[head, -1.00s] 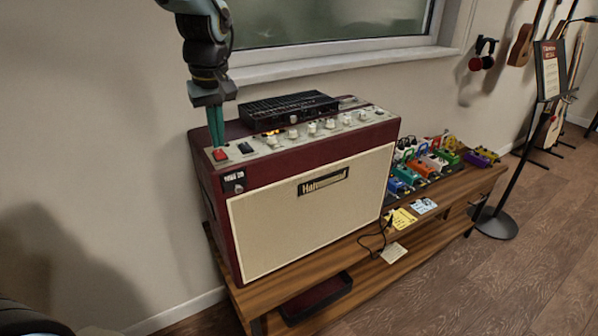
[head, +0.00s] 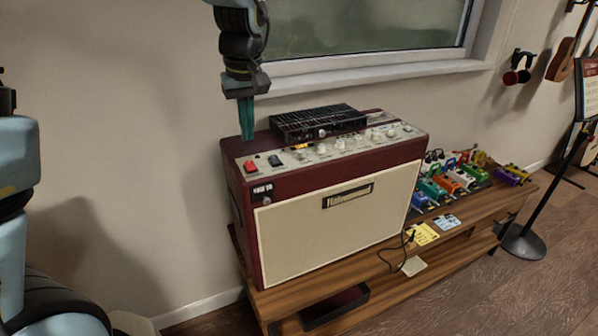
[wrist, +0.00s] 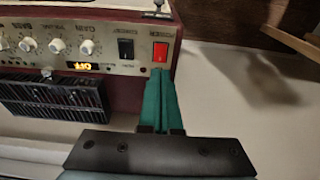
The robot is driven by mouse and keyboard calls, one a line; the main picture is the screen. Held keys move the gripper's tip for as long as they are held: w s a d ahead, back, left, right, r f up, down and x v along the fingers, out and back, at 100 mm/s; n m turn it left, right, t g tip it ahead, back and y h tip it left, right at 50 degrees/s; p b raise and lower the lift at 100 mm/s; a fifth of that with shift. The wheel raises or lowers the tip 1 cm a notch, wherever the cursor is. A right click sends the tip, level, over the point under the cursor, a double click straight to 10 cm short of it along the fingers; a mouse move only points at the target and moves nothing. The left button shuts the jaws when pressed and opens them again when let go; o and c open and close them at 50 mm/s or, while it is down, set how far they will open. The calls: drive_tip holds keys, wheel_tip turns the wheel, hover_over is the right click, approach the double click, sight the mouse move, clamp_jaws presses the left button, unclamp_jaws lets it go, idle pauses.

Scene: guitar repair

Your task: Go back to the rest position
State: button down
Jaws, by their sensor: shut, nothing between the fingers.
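My gripper (head: 246,138) is in the upper middle of the head view, its teal fingers pointing down and together. It is empty, just above the left end of a dark red amplifier (head: 236,195) with a cream front. The red power switch (head: 248,166) is on the amplifier's top panel, a little below the fingertips in the picture. In the wrist view the fingers (wrist: 160,75) point toward the same red switch (wrist: 160,52). A black switch (wrist: 126,49) sits beside it, and a small lit display (wrist: 83,66) appears to read OFF.
A black slatted box (head: 318,122) stands on the amplifier. Colourful pedals (head: 455,180) lie to the right on the wooden bench (head: 385,285). A window sill (head: 380,75) is behind my gripper. A black stand (head: 522,243) is at the right. Open wall shows at left.

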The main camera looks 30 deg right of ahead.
drive_tip(key=s+a+f, duration=0.2)
drive_tip(key=a+f, duration=0.1)
drive_tip(key=a, duration=1.2)
drive_tip(key=s+a+f, duration=0.2)
drive_tip(key=a, duration=1.3)
drive_tip(key=shift+f, duration=0.4)
drive_tip(key=c, duration=1.6)
unclamp_jaws()
drive_tip(key=shift+w+a, duration=0.1)
